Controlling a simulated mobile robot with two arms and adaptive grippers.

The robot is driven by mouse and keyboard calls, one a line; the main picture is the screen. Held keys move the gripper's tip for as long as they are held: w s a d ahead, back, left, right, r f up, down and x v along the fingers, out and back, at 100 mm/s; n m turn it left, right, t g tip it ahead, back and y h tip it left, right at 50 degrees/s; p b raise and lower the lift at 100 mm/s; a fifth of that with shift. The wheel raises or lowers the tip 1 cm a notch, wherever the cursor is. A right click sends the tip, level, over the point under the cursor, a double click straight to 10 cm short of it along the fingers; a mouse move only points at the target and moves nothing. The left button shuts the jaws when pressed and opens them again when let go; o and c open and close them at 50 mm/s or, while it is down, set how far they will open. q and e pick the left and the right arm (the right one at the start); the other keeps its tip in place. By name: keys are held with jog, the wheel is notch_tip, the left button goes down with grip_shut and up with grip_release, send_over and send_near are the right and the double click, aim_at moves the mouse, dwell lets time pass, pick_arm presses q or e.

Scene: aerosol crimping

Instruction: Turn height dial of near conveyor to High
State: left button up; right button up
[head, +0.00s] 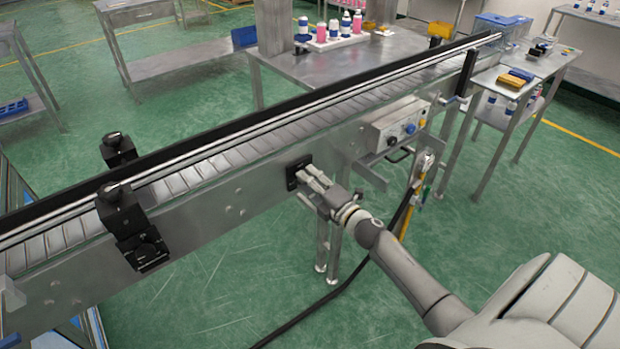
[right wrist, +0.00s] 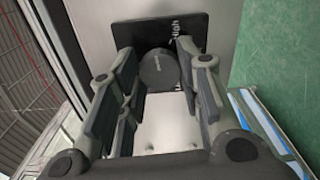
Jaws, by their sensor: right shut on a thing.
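The near conveyor (head: 200,200) runs diagonally across the head view, with a slatted belt and a steel side wall. In the head view the plate (head: 291,178) sits on the conveyor's side wall. My right gripper (head: 310,180) is at the dial; its fingers (right wrist: 158,62) are on both sides of the knob and shut on it. The knob's pointer mark cannot be made out.
A control box (head: 400,125) with a blue knob is mounted on the conveyor's side, right of the dial. Black clamps (head: 130,225) stick out at the left. A black cable (head: 330,290) hangs to the green floor. A table behind holds bottles (head: 340,30).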

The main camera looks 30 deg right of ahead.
jog(key=shift+f+m+p, duration=0.1)
jog(key=shift+m+p, duration=1.15)
jog(key=shift+m, duration=2.35)
jog(key=o, duration=1)
jog(key=s, duration=1.2)
jog(key=shift+d, duration=0.45)
